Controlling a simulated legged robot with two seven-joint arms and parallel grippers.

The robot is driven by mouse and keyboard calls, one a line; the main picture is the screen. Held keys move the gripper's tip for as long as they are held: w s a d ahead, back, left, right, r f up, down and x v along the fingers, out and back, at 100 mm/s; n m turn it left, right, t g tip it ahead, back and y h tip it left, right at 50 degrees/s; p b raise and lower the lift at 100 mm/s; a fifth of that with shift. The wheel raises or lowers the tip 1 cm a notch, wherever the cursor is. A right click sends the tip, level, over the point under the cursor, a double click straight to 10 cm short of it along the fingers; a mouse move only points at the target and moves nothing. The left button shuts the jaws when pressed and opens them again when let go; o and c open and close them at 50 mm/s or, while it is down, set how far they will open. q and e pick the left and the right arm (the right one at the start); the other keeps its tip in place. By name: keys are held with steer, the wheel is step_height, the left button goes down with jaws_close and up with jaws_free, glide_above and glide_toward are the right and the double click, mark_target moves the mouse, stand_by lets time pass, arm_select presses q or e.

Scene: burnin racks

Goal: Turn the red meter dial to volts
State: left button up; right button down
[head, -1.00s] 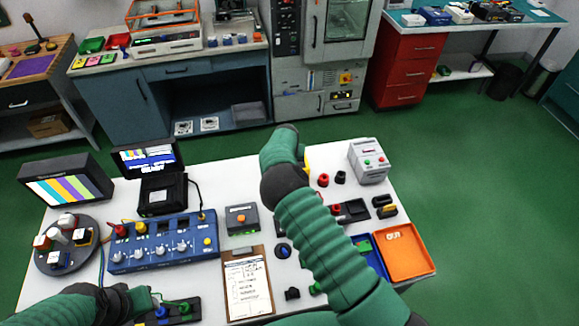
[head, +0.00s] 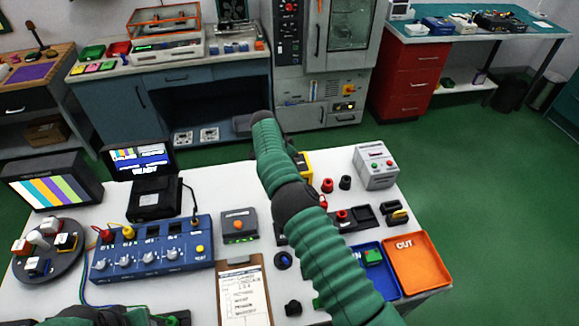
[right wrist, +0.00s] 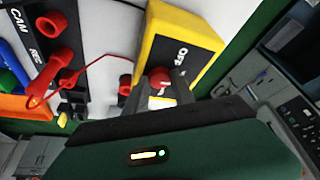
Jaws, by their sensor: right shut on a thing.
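The yellow meter (right wrist: 190,42) has a black face with the word OFF on it. Its red dial (right wrist: 160,80) shows in the right wrist view. My right gripper (right wrist: 162,98) is shut on the red dial, its fingertips covering part of it, so the pointer's setting cannot be read. In the head view only an edge of the yellow meter (head: 304,163) shows behind my right arm, and the gripper is hidden there. My left gripper is not seen; only a bit of that arm shows at the lower left.
Red and black jacks (head: 327,185), a grey box (head: 376,167) and an orange OUT tray (head: 417,262) lie right of my right arm. A blue panel (head: 153,250), a grey button box (head: 239,226) and a clipboard (head: 242,290) lie left. A red lead (right wrist: 70,75) hangs near the meter.

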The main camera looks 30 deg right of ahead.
steer(key=shift+w+a+r, duration=0.1)
steer(key=shift+w+r, duration=0.05)
stand_by(0.3)
steer(key=c, duration=1.1)
jaws_free()
steer(key=shift+o, duration=0.2)
steer(key=v, duration=1.6)
steer(key=shift+a+r, duration=0.2)
steer(key=shift+a, duration=0.1)
